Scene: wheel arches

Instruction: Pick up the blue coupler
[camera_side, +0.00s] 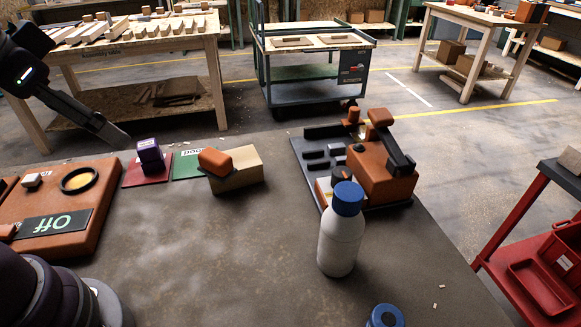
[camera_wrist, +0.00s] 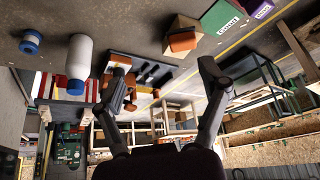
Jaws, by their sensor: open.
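The blue coupler (camera_side: 385,317) is a small round blue piece on the grey table, cut off by the bottom edge of the side view. In the wrist view it is at the upper left (camera_wrist: 30,42), beside the white bottle (camera_wrist: 79,57). My gripper (camera_side: 122,138) is at the upper left of the side view, far from the coupler. In the wrist view my gripper (camera_wrist: 163,66) has its two fingers wide apart with nothing held between them. The coupler lies outside them, to the left.
The blue-capped white bottle (camera_side: 338,240) stands just behind the coupler. An orange and black machine (camera_side: 385,172) is behind the bottle. A wooden block (camera_side: 236,170), a purple block (camera_side: 150,156) and an orange panel (camera_side: 55,215) are farther left. The table's middle front is clear.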

